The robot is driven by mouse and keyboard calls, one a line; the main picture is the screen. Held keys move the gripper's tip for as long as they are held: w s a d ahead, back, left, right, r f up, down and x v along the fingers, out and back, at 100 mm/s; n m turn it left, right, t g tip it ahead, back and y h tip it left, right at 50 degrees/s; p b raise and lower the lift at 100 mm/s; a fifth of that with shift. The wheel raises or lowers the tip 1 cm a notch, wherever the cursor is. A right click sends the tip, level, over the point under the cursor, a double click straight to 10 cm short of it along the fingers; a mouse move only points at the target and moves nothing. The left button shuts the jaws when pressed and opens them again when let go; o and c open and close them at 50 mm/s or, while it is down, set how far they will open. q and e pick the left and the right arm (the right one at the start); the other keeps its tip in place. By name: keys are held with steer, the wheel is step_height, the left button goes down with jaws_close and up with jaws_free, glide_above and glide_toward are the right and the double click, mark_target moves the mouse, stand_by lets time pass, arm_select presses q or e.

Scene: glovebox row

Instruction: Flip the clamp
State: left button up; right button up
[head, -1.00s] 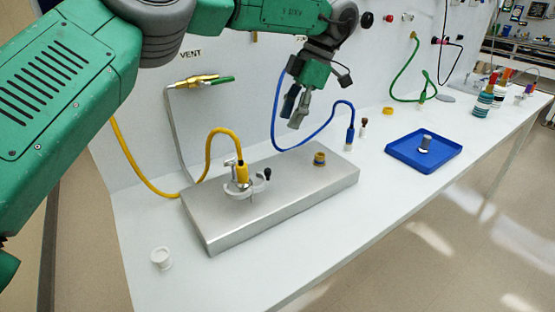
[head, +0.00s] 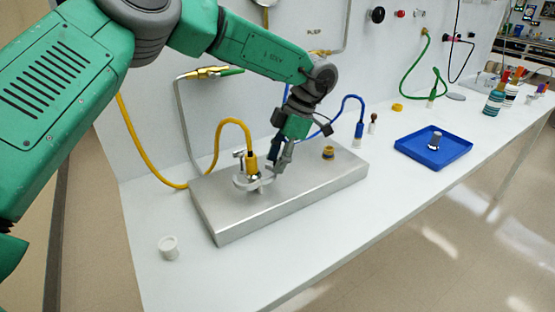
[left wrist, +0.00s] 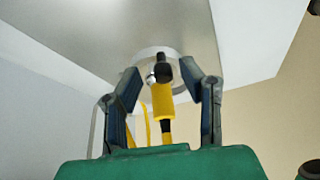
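The clamp (head: 243,182) is a pale metal ring fitting around the base of the yellow hose's end, on the steel block (head: 225,218). The yellow connector (head: 251,163) stands upright in it. My left gripper (head: 279,167) is just right of the clamp, with its fingers pointing down. In the left wrist view the gripper (left wrist: 165,92) is open, with the yellow connector (left wrist: 162,100) and the clamp's black knob (left wrist: 162,68) showing between its fingers. Nothing is gripped. In the head view the knob is hidden at the fingers. My right gripper is out of view.
A yellow-and-dark fitting (head: 328,153) stands on the block's right part. The blue hose (head: 349,99) loops behind my left gripper. A white cup (head: 168,248) stands at front left. A blue tray (head: 413,146) holding a metal piece lies right.

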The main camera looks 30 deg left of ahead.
arm_select(q)
steer(key=shift+d, duration=0.1)
steer(key=shift+d, duration=0.15)
jaws_close()
steer(key=shift+r, duration=0.1)
steer(key=shift+r+n+p, duration=0.1)
steer(key=shift+n+p, duration=0.2)
steer(key=shift+p, duration=0.35)
steer(key=n+p, duration=0.1)
steer(key=a+n+p, duration=0.1)
steer(key=p, duration=0.1)
steer(key=a+n+g+h+p, duration=0.1)
steer(key=shift+w+r+p, duration=0.1)
steer(key=shift+w+p, duration=0.15)
steer(key=shift+p, duration=0.15)
steer(key=n+p, duration=0.1)
steer(key=a+n+h+p, duration=0.1)
steer(key=n, duration=0.1)
steer(key=shift+a, duration=0.15)
steer(key=shift+a+f+n+h+p, duration=0.25)
steer(key=shift+n+h+p, duration=0.25)
steer(key=shift+n, duration=0.3)
